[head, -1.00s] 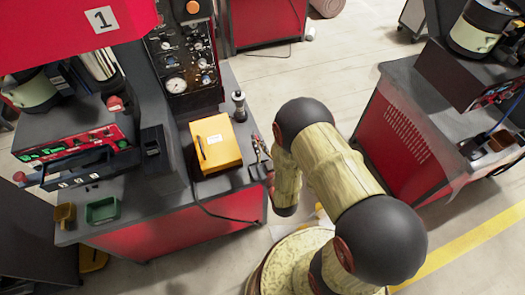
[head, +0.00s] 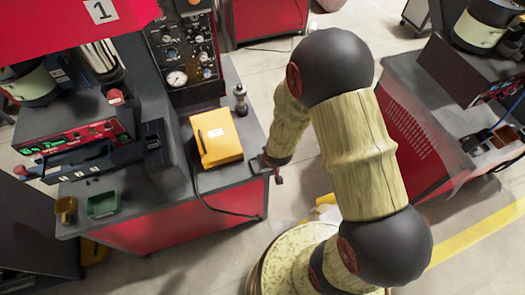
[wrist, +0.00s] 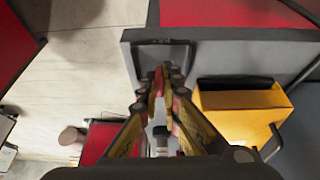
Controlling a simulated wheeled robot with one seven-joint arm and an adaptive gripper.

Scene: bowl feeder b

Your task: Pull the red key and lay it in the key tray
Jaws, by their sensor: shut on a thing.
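My gripper (head: 278,177) is at the right edge of the grey bench, partly hidden behind my arm in the head view. In the wrist view my gripper (wrist: 166,88) has its fingertips close together on a small red piece (wrist: 158,82), which looks like the red key; most of it is hidden by the fingers. A shallow dark grey tray (wrist: 165,42), which looks like the key tray, is at the bench edge just beyond the fingertips. It also shows in the head view (head: 258,164). I cannot tell whether the key touches it.
A yellow box (head: 215,138) with a cable stands beside the tray. A dark knobbed post (head: 240,101) is behind it. A green bin (head: 103,205) and an ochre cup (head: 66,209) are at the bench's front left. Open floor lies right of the bench.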

